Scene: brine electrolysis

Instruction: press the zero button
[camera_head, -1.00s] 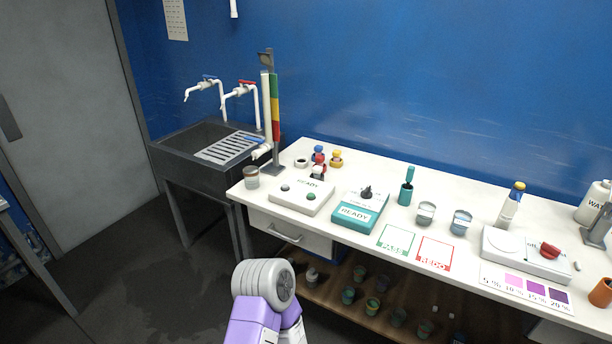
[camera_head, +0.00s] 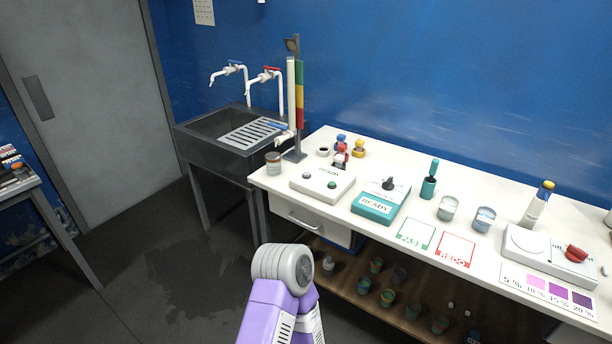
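No button carries a zero label that I can read. Part of my purple and grey arm shows at the bottom, in front of the bench and apart from these devices. Neither gripper shows.
A dark sink (camera_head: 226,138) with taps adjoins the bench's left end. A metal cup (camera_head: 273,163), a tall column stand (camera_head: 294,95), beakers (camera_head: 447,208) and a bottle (camera_head: 537,204) stand on the bench. PASS (camera_head: 416,233) and REDO (camera_head: 456,250) cards lie flat.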

